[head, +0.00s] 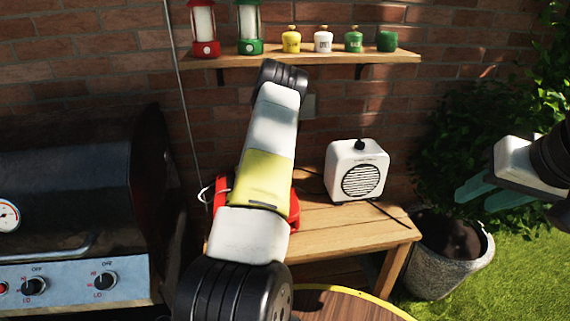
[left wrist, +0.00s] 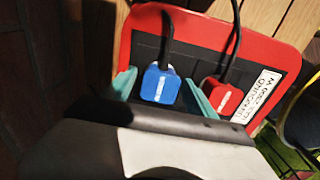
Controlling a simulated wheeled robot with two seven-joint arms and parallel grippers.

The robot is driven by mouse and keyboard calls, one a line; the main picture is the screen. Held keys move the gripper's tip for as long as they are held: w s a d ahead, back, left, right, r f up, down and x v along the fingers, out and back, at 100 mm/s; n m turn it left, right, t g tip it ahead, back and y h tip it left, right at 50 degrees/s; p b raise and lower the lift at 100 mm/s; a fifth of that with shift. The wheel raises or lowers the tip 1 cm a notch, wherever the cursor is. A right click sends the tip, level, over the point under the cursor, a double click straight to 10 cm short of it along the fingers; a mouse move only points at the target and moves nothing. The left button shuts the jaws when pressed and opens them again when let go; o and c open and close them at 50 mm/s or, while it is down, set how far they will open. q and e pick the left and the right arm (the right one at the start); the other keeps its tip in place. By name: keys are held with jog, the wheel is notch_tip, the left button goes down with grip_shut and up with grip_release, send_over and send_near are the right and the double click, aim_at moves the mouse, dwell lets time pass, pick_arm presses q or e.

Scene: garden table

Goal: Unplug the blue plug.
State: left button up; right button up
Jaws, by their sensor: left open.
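The blue plug (left wrist: 161,85) sits in a dark strip of the red-framed socket box (left wrist: 290,52), with its cord running up. My left gripper (left wrist: 160,92) is open in the left wrist view, one teal finger on each side of the blue plug. I cannot tell whether the fingers touch it. A red plug (left wrist: 223,96) with its own cord is just right of the right finger. In the head view my left arm covers most of the red box (head: 296,207) and hides both plugs. My right gripper (head: 471,187) is far right, apart from everything; its finger gap is unclear.
The box lies on a wooden bench (head: 385,232) with a white speaker (head: 357,172) to its right. A grill (head: 80,200) stands at left. A shelf (head: 330,57) above holds lanterns and small canisters. A planter (head: 455,262) stands right of the bench.

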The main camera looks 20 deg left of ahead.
pick_arm(q)
jog(key=shift+c, duration=0.3)
grip_shut()
jog(key=shift+r, duration=0.15)
jog(key=shift+r, duration=2.9)
